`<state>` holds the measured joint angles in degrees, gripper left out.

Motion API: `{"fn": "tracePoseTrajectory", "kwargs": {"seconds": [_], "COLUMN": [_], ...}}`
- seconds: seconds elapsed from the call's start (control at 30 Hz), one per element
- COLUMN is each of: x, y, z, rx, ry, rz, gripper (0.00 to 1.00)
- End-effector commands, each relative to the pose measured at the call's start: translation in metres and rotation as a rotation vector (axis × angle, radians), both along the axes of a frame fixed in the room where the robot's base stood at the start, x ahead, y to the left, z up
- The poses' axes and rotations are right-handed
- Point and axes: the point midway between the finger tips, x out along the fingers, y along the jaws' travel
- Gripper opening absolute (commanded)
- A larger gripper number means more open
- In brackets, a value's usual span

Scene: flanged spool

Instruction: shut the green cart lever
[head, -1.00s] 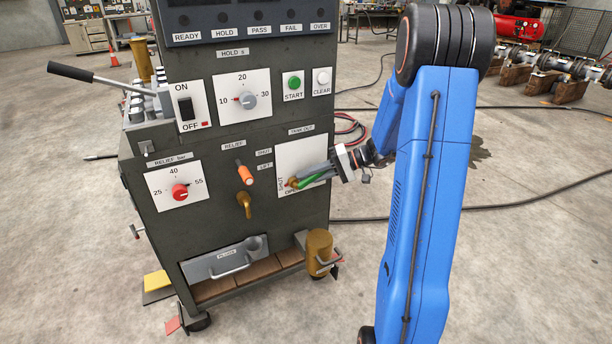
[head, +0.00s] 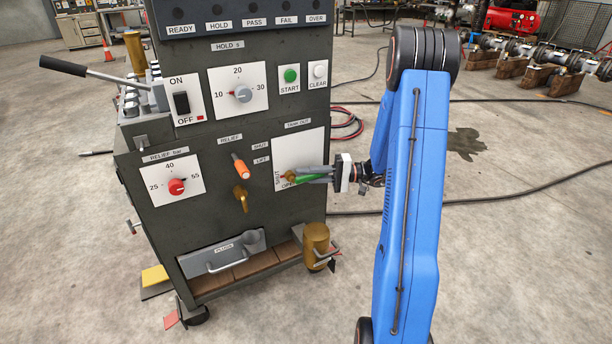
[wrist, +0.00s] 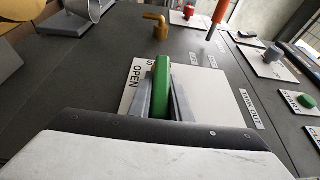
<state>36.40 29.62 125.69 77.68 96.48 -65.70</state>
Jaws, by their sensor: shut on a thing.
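The green lever (head: 308,178) sits on the white TANK OUT plate (head: 303,148) on the cart's front. Its handle points right from its pivot, almost level in the head view. SHUT is printed at the plate's left and OPEN along its lower edge. My gripper (head: 302,173) reaches in from the right and is shut on the lever. In the wrist view the green lever (wrist: 162,85) lies between the two grey fingers of my gripper (wrist: 162,74). The fingers hide part of the handle and some of the print.
An orange-tipped relief lever (head: 239,165) and a brass spout (head: 241,197) stick out left of the plate. Above are the START button (head: 290,76) and the HOLD knob (head: 243,93). A brass cylinder (head: 316,240) stands below. The floor right of the cart is mostly open.

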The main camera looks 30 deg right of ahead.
Motion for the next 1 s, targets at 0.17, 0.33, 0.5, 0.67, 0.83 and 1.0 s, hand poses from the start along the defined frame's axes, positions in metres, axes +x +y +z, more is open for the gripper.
{"fn": "tracePoseTrajectory", "kwargs": {"seconds": [0.17,0.33,0.5,0.67,0.83,1.0], "x": [-0.001,-0.001,-0.001,-0.001,-0.007,-0.019], "y": [0.0,0.001,0.001,-0.002,-0.017,-0.047], "z": [-0.001,-0.001,-0.001,-0.001,-0.001,-0.002], "rx": [0.002,0.002,0.001,0.001,0.001,0.001], "ry": [0.003,0.004,0.003,0.002,0.002,0.002], "rz": [0.001,0.001,0.001,0.0,-0.003,-0.003], "gripper": [0.0,0.36,0.36,0.36,0.36,0.36]}}
